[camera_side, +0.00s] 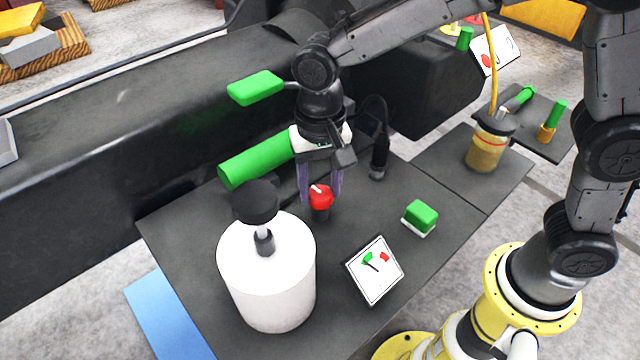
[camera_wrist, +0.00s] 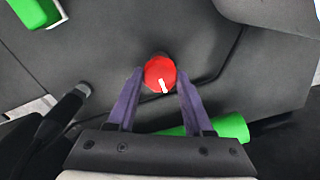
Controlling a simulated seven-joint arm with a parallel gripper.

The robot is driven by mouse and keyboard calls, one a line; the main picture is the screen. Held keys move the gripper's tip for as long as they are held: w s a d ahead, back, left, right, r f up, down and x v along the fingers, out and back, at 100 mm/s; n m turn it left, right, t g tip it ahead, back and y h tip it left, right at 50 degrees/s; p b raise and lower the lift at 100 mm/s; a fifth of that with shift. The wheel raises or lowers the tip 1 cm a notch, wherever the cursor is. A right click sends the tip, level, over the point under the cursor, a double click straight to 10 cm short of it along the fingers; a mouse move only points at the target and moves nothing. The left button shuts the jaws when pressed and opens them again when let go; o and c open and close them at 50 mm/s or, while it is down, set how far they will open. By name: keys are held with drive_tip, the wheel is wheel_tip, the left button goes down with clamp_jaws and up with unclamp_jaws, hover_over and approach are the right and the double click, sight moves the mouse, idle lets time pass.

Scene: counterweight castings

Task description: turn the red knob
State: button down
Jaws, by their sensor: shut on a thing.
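The red knob (camera_side: 320,196) stands on a black base on the dark work plate, with a white pointer mark on its top. In the wrist view the knob (camera_wrist: 160,74) sits between the tips of the two purple fingers, its white mark toward the lower side. My gripper (camera_side: 321,192) points down over the knob and is shut on it, one finger on each side. In the wrist view my gripper (camera_wrist: 159,78) shows both fingertips at the knob's sides. The exact contact areas are small and hard to see.
A white cylinder with a black top (camera_side: 267,270) stands front left of the knob. A gauge (camera_side: 375,270) and a green block (camera_side: 420,216) lie to the right. A green cylinder (camera_side: 254,161) lies behind left. A black upright handle (camera_side: 379,157) stands behind right.

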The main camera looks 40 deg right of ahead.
drive_tip(key=shift+n, duration=0.3)
drive_tip(key=n, duration=0.3)
drive_tip(key=shift+n, duration=0.3)
drive_tip(key=n, duration=0.4)
drive_tip(key=shift+a+r+n, duration=0.1)
drive_tip(key=shift+n, duration=0.2)
drive_tip(key=n, duration=0.4)
drive_tip(key=shift+n, duration=2.2)
drive_tip(key=shift+c, duration=1.5)
unclamp_jaws()
